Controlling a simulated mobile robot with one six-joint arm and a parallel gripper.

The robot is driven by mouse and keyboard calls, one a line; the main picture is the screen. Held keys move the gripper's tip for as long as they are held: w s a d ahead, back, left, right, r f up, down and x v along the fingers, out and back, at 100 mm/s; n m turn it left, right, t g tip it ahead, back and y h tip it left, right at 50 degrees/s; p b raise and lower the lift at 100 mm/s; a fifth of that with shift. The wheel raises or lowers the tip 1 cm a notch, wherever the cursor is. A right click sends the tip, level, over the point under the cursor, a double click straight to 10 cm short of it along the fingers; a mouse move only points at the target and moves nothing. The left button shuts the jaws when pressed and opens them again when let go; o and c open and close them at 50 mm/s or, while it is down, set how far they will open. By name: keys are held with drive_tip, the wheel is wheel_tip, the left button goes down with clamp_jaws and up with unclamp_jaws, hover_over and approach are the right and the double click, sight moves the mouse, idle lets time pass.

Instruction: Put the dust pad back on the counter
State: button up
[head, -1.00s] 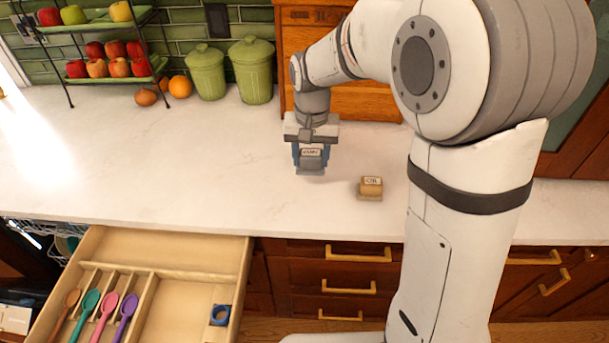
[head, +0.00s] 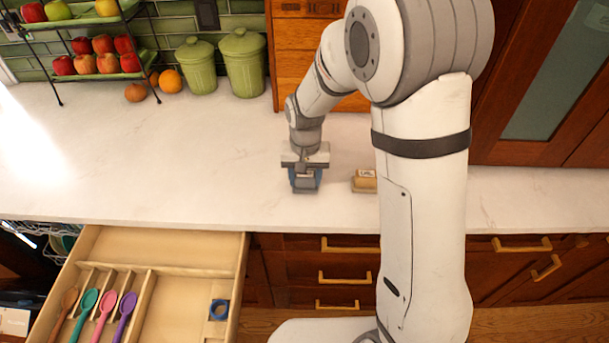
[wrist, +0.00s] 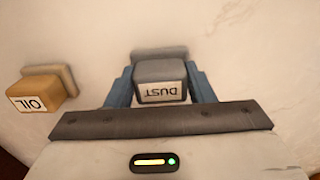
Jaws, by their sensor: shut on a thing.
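The dust pad (wrist: 160,80) is a grey block with a white label reading DUST, seen upside down in the wrist view. My gripper (wrist: 160,88) is shut on it, with a blue finger on each side. In the head view my gripper (head: 306,182) points down over the white counter (head: 180,160), near its front edge. The pad (head: 305,184) shows there between the fingers, low at the counter. I cannot tell whether its underside touches the surface.
A tan pad labelled OIL (head: 364,182) stands just right of my gripper. Green canisters (head: 242,62) and a fruit rack (head: 100,65) stand behind. The counter's left is clear.

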drive_tip(key=shift+f, duration=0.2)
drive_tip(key=o, duration=1)
drive_tip(key=shift+r, duration=0.1)
wheel_tip(320, 180, up, 12)
drive_tip(key=f+b, duration=0.1)
drive_tip(key=s+d+r+t, duration=0.1)
drive_tip(key=s+d, duration=0.3)
drive_tip(key=s, duration=0.2)
drive_tip(key=s+d+r+t, duration=0.1)
drive_tip(key=s+d+r, duration=0.1)
drive_tip(key=s+d, duration=0.3)
drive_tip(key=s+d+r+t, duration=0.1)
drive_tip(key=s+d+r, duration=0.1)
drive_tip(key=s+d, duration=0.3)
drive_tip(key=shift+s+d, duration=0.2)
drive_tip(key=shift+s, duration=1.35)
